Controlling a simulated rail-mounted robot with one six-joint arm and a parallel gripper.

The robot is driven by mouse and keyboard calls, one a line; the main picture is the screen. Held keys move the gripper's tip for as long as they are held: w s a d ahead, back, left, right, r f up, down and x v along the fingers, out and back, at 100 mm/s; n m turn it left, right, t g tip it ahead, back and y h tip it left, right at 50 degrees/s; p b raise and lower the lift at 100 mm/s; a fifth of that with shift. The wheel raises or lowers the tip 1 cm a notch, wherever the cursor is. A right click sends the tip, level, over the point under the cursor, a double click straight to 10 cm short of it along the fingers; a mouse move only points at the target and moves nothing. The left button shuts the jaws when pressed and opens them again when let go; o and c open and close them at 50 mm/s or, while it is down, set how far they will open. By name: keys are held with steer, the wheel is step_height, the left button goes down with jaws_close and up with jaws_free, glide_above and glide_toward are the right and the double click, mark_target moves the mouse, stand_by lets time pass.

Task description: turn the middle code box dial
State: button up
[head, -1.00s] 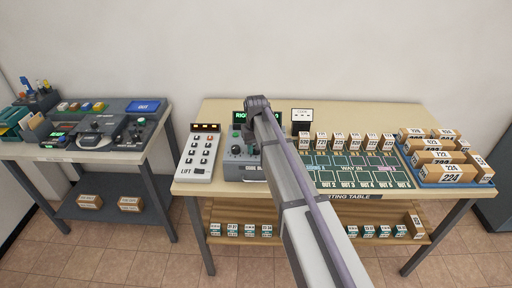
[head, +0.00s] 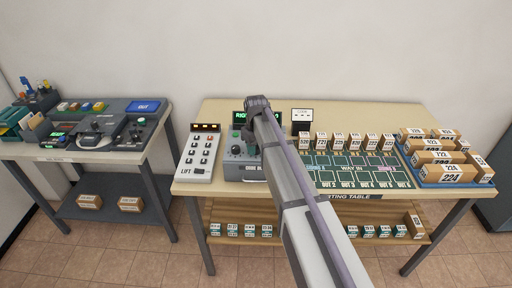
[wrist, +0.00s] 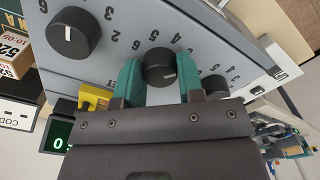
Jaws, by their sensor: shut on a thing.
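The code box (head: 237,165) is a grey box with dials, on the sorting table left of my arm. In the wrist view its face fills the upper part, with numbers around black dials. The middle dial (wrist: 160,70) sits between the green fingers of my gripper (wrist: 160,80), which is shut on it. Another dial (wrist: 72,32) is at the upper left, and a third dial (wrist: 215,84) is partly hidden behind the right finger. In the head view my arm hides the gripper and part of the box.
A white LIFT keypad (head: 200,152) stands left of the code box. A green display (wrist: 58,134) and a CODE card (head: 302,115) are close by. Small parcels (head: 338,140) stand to the right, with a blue parcel tray (head: 425,181) beyond. The wall behind is bare.

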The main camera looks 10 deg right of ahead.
steer(key=o, duration=0.9)
steer(key=shift+o, duration=0.2)
step_height(320, 180, up, 11)
steer(key=p, duration=1.1)
steer(key=shift+f, duration=0.1)
